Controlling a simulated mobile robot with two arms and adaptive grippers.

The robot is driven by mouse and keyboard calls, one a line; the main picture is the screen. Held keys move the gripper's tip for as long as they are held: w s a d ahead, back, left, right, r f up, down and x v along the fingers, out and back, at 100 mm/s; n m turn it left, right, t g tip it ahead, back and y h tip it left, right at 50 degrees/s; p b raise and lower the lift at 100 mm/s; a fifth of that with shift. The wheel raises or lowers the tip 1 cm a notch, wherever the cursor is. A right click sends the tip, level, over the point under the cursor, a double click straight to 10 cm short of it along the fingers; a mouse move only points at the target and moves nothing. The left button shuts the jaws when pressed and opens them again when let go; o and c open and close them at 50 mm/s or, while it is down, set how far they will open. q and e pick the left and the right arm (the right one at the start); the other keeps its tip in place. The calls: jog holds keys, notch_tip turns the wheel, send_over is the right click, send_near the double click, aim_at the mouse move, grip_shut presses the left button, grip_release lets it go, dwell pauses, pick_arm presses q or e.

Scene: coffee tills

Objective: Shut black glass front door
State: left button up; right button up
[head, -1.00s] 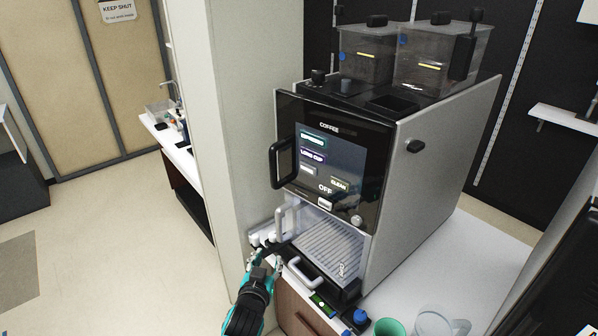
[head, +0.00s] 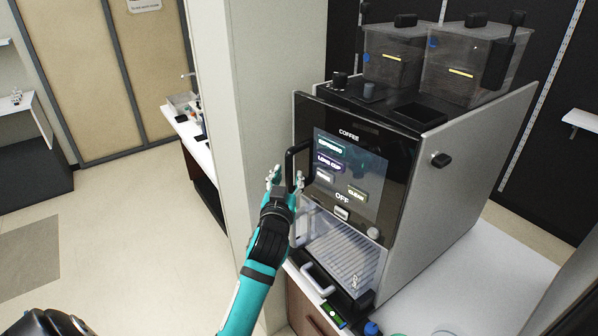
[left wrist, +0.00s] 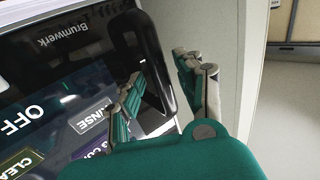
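The black glass front door (head: 385,165) of the coffee machine has a lit screen reading OFF and a black loop handle (head: 291,150) at its left edge. That edge appears to stand slightly out from the body. My left gripper (head: 287,177) is at the lower part of the handle, fingers apart. In the left wrist view, the handle (left wrist: 150,55) runs down between and behind the open fingers (left wrist: 160,88); I cannot tell whether they touch it. The door glass (left wrist: 50,100) fills the left of that view. My right gripper is not in view.
A pale wall end (head: 240,110) stands close to the left of the machine. Below the door are a clear panel with a pale handle and a drip grid (head: 342,250). Clear hoppers (head: 470,60) sit on top. Open floor lies at the left.

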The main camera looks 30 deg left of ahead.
aim_at(300, 166)
pick_arm(q)
jog(key=shift+x, duration=0.8)
jog(key=shift+s+d, duration=0.1)
jog(key=shift+s, duration=0.1)
grip_shut()
jog(key=shift+w+d+b, duration=0.15)
jog(key=shift+w+b, duration=0.2)
jog(key=shift+w, duration=0.7)
jog(key=shift+w+d+b, duration=0.15)
jog(key=shift+w+b, duration=0.15)
jog(key=shift+w, duration=0.7)
jog(key=shift+o, duration=0.7)
grip_release()
jog(key=shift+s+d, duration=0.25)
jog(key=shift+s, duration=0.2)
jog(key=v, duration=1.1)
